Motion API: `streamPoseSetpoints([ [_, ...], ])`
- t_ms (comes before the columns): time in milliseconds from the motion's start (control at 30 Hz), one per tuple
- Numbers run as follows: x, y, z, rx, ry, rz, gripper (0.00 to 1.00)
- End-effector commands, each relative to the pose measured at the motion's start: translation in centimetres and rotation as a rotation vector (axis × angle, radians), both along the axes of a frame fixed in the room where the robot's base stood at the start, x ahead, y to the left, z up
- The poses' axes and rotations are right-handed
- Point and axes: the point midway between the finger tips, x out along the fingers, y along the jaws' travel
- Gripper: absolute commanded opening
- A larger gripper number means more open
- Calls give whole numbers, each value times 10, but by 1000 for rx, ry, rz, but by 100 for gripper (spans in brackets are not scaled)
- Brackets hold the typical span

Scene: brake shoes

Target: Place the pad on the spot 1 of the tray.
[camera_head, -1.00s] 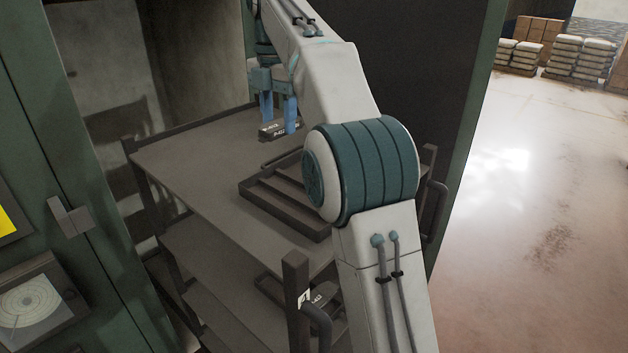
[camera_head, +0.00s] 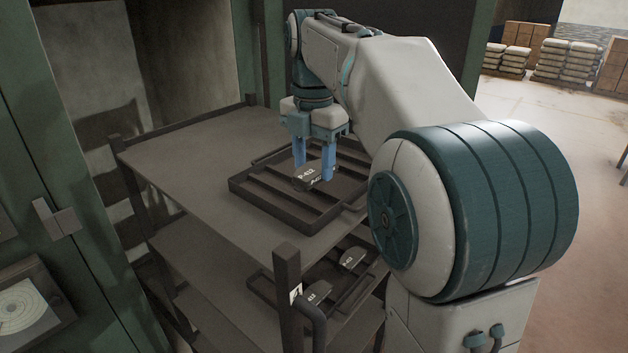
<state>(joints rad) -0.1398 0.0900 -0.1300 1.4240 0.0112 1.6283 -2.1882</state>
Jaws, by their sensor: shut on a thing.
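My gripper (camera_head: 314,172) has blue fingers pointing down, shut on a dark pad (camera_head: 309,184) with white markings. The pad is above the far part of the tray (camera_head: 238,188) on the cart's top shelf. The tray is dark, with several slots divided by bars, and the slots I can see look empty. I cannot tell whether the pad touches the tray. My arm hides the tray's right side, and no spot number is readable.
The top shelf (camera_head: 190,165) is clear left of the tray. A lower shelf holds another tray with pads (camera_head: 352,258) on it. A cart post (camera_head: 287,290) rises at the front. Green cabinet walls (camera_head: 60,120) stand on the left.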

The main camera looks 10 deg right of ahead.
Motion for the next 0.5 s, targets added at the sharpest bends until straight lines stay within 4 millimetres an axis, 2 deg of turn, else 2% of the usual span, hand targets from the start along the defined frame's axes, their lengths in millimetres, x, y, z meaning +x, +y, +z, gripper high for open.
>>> streamPoseSetpoints([
  [100,-2,-1,-6,0,1,0,16],
  [333,-2,-1,-35,0,1,-1,16],
  [500,-1,-1,-40,0,-1,0,16],
])
